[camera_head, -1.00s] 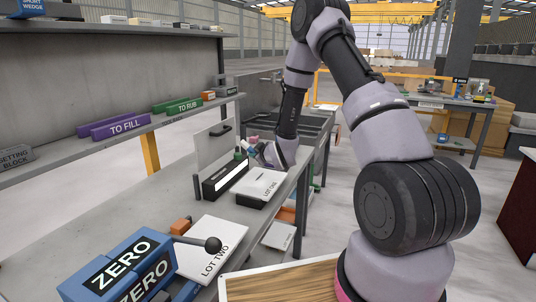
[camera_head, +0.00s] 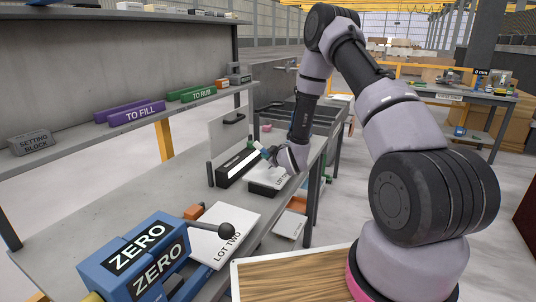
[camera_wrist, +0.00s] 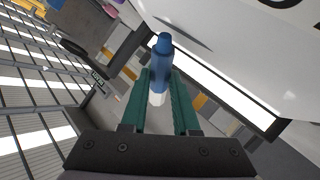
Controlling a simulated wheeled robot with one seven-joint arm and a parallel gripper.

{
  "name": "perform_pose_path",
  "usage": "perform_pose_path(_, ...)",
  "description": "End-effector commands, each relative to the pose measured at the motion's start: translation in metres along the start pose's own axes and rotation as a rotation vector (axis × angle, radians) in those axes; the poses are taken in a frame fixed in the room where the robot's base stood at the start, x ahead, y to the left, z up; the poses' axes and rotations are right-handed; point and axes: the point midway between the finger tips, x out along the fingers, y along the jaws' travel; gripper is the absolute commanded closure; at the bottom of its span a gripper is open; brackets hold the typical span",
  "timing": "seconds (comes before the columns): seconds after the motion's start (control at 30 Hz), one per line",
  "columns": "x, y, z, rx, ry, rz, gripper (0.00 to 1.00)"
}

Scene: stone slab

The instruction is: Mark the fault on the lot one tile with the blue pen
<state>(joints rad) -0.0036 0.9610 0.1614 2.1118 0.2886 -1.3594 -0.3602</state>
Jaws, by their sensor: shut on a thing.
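My gripper (camera_wrist: 161,78) has green fingers shut on the blue pen (camera_wrist: 161,52), whose blue end points away from the palm in the wrist view. The pale tile fills the upper right of the wrist view (camera_wrist: 245,45). A thin dark streak (camera_wrist: 184,34), perhaps the fault, lies on it near the pen's end. I cannot tell whether the pen touches the tile.
The lot two tile (camera_head: 222,238) lies nearer on the bench, beside the blue ZERO block (camera_head: 138,250) and a black-knobbed lever (camera_head: 226,230). A black box with a white strip (camera_head: 232,168) stands left of the lot one tile. A shelf (camera_head: 80,140) runs along the left.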

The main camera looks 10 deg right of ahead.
Motion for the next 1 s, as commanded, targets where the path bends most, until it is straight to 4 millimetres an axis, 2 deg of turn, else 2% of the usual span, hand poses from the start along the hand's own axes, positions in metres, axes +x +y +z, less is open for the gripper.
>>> perform_pose_path(1.0, 0.0022, -0.0041, 0.0055, 0.000, -0.001, -0.001, 1.00)
